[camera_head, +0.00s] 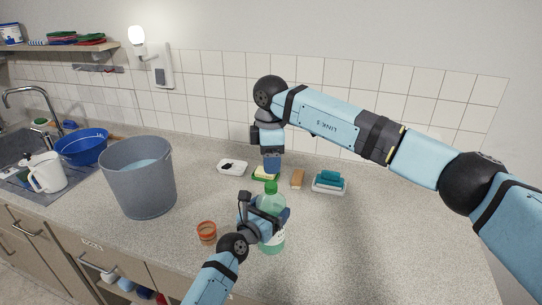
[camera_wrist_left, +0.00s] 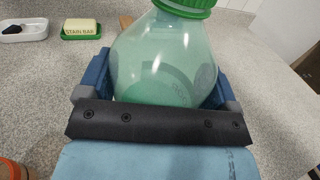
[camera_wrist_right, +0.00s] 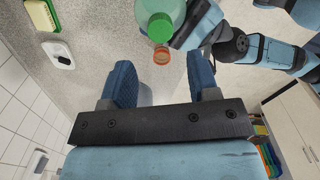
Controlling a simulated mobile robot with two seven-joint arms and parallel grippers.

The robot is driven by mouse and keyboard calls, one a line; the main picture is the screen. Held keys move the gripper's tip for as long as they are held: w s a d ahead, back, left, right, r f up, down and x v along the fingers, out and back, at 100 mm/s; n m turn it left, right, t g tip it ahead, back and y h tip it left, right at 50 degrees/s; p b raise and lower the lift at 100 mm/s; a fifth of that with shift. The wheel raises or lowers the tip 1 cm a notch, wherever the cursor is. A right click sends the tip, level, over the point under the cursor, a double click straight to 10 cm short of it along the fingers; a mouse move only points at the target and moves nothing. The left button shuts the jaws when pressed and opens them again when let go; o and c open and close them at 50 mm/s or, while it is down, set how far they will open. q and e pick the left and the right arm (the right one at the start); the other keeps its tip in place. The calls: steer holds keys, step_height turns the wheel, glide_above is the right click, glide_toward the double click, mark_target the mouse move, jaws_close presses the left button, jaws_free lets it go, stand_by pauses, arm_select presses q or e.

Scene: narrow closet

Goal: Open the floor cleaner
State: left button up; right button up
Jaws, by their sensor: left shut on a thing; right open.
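The floor cleaner is a translucent green bottle (camera_head: 272,238) with a green cap (camera_head: 271,187). It stands upright on the counter, and the cap sits on its neck. My left gripper (camera_head: 264,212) is shut around the bottle's upper body. In the left wrist view the bottle (camera_wrist_left: 165,60) lies between both fingers, with the cap (camera_wrist_left: 188,5) cut off at the top edge. My right gripper (camera_head: 271,167) is open and empty above and behind the cap. In the right wrist view its fingers (camera_wrist_right: 160,82) are spread, and the cap (camera_wrist_right: 160,27) lies beyond them, apart.
A grey bucket (camera_head: 140,185) stands left of the bottle, and a small orange-brown pot (camera_head: 207,232) is near the front edge. Behind are a white dish (camera_head: 233,167), a stain bar (camera_wrist_left: 80,28) on a green tray, a brown block (camera_head: 297,179) and a soap dish (camera_head: 329,187). The counter's right side is clear.

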mark_target(271, 185)
step_height(271, 185, down, 7)
steer(key=shift+f, duration=0.2)
steer(key=c, duration=0.9)
steer(key=shift+c, duration=0.2)
